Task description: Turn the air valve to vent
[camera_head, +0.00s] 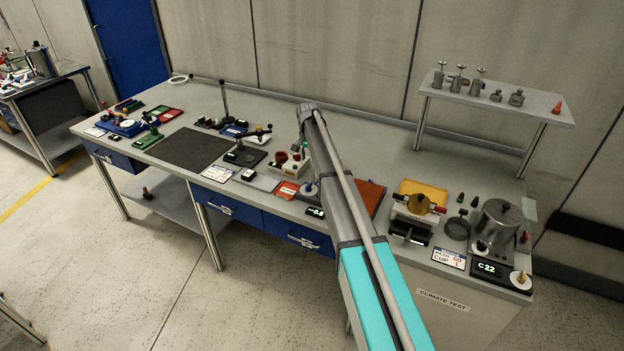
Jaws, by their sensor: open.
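No part in view can be clearly told as the air valve, and no vent marking is readable. My arm reaches up across the middle of the view, over the bench. I cannot make out my gripper; the arm's far end seems to hide it, along with part of the bench behind.
The long grey bench (285,128) carries several small devices, a dark mat (187,149) and a display reading C 22 (487,268). A raised shelf (539,104) with metal fittings stands at the back right. Blue drawers (299,233) face the open floor.

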